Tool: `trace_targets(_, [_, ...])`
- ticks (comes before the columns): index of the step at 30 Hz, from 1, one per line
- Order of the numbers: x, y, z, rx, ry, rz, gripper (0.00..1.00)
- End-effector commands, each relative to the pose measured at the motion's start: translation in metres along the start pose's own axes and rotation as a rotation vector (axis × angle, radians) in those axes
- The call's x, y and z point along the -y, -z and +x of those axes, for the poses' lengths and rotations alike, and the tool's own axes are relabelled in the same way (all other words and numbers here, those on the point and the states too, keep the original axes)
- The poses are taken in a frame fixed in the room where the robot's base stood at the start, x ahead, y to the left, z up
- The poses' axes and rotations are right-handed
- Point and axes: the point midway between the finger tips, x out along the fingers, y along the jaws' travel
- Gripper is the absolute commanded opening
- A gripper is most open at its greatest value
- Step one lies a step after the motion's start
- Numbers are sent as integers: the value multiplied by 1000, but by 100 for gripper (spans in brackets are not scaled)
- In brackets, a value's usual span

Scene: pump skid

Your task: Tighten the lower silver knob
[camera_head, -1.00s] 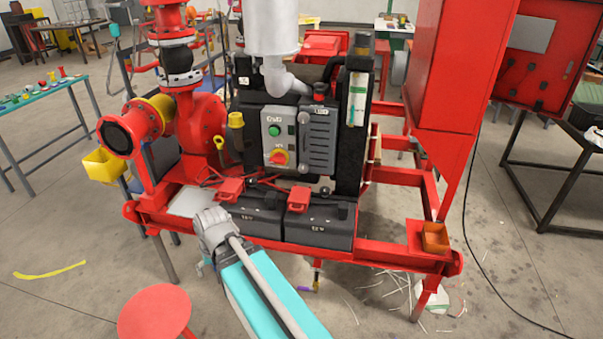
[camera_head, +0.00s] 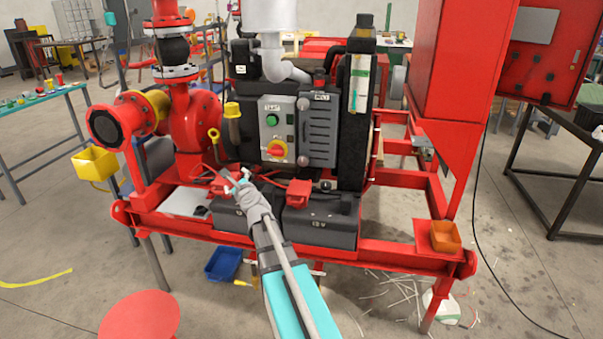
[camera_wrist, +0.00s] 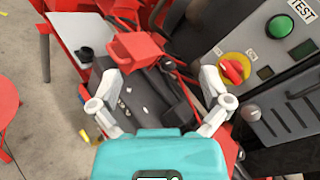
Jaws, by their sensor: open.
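The lower silver knob (camera_head: 303,160) sits at the lower left corner of the grey louvred cover (camera_head: 318,130) on the black engine unit. It also shows in the wrist view (camera_wrist: 251,113), just right of the right finger. My gripper (camera_head: 236,182) is open and empty, in front of the skid to the left of and below the knob, apart from it. In the wrist view my gripper (camera_wrist: 158,88) has its fingers spread wide, with a battery and a red terminal cover seen between them. A second silver knob (camera_head: 321,96) shows at the cover's top.
A control box (camera_head: 277,130) with a green button and a red-yellow rotary switch stands left of the cover. Black batteries (camera_head: 320,222) with red covers (camera_head: 298,193) lie below, behind the red front rail (camera_head: 385,252). An orange bin (camera_head: 445,237) sits at the right.

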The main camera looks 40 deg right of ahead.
Motion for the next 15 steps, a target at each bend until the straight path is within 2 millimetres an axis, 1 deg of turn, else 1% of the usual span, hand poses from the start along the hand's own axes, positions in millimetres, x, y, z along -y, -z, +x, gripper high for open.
trace_targets(1, [14, 22, 7, -11, 77, 111, 98])
trace_targets(3, [39, 44, 10, -20, 190, 279, 98])
trace_targets(5, [59, 64, 10, -23, 287, 413, 98])
trace_targets(6, [71, 78, 10, -23, 348, 502, 98])
trace_targets(9, [97, 110, 5, -18, 490, 704, 98])
trace_targets(12, [116, 136, -1, -10, 605, 860, 98])
trace_targets(15, [127, 154, -7, 0, 685, 966, 98])
